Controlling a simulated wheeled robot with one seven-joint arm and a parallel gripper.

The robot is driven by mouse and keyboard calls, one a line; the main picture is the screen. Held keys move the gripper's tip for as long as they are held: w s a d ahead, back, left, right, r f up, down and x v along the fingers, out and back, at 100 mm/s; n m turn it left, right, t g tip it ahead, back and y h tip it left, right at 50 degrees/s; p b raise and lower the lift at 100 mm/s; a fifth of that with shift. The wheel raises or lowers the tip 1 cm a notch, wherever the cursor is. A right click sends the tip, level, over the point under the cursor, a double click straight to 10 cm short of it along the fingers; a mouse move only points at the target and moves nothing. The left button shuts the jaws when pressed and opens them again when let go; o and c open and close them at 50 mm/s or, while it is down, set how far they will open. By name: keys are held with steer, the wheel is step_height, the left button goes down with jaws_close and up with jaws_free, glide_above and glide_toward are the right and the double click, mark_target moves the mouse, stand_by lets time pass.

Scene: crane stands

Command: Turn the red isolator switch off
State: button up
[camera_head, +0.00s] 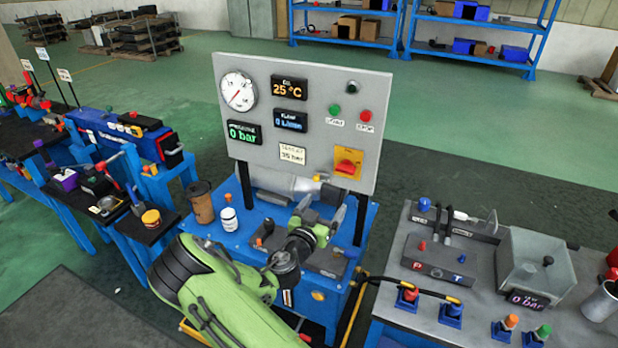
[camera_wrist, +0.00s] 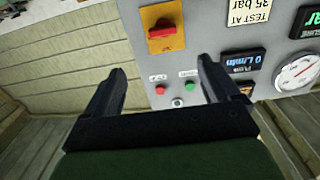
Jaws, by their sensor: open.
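The red isolator switch (camera_head: 347,166) sits on a yellow plate at the lower right of the grey instrument panel (camera_head: 230,165). In the wrist view the panel appears upside down, and the switch (camera_wrist: 162,32) is at top centre, its red handle lying roughly across the plate. My gripper (camera_wrist: 160,66) is open and empty. Its two black fingers point towards the panel, and the switch appears beyond the fingertips, between their lines. I see no contact with it. In the head view my green arm reaches up in front of the bench, below the panel.
A green button (camera_head: 336,110) and a red button (camera_head: 365,116) are above the switch on the panel. A pressure gauge (camera_head: 238,92) and lit displays are to the left. A white jar (camera_head: 228,219) and a brown can (camera_head: 202,207) stand on the blue bench. A grey bench (camera_head: 400,310) is at right.

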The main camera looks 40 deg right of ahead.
mark_target(344, 172)
steer(key=p+x, duration=0.3)
steer(key=x, duration=1.2)
steer(key=shift+w+d+p, duration=0.3)
steer(key=shift+w+p, duration=0.1)
steer(key=c, duration=1.1)
steer(key=shift+o, duration=0.2)
steer(key=shift+f, duration=0.1)
